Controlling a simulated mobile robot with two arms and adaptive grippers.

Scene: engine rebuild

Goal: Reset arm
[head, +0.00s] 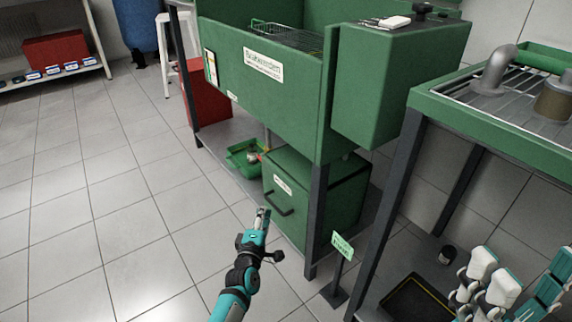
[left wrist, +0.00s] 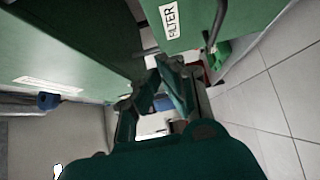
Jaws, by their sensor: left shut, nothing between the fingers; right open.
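My left gripper (head: 263,215) is shut and empty. Its arm reaches up from the bottom of the head view, and the gripper is above the floor just in front of the green filter cabinet (head: 318,212). In the head view it appears just below and left of the cabinet's dark handle, apart from it as far as I can tell. In the left wrist view the gripper fingers (left wrist: 155,80) are dark teal and partly in shadow, with the cabinet's FILTER label (left wrist: 171,21) above them.
A green washer basin (head: 262,82) on dark legs stands above the cabinet. A green tray (head: 243,158) sits left of the cabinet. A small green sign (head: 342,246) stands right of my gripper. A green-framed bench (head: 480,117) is at the right. Tiled floor (head: 110,210) is clear at left.

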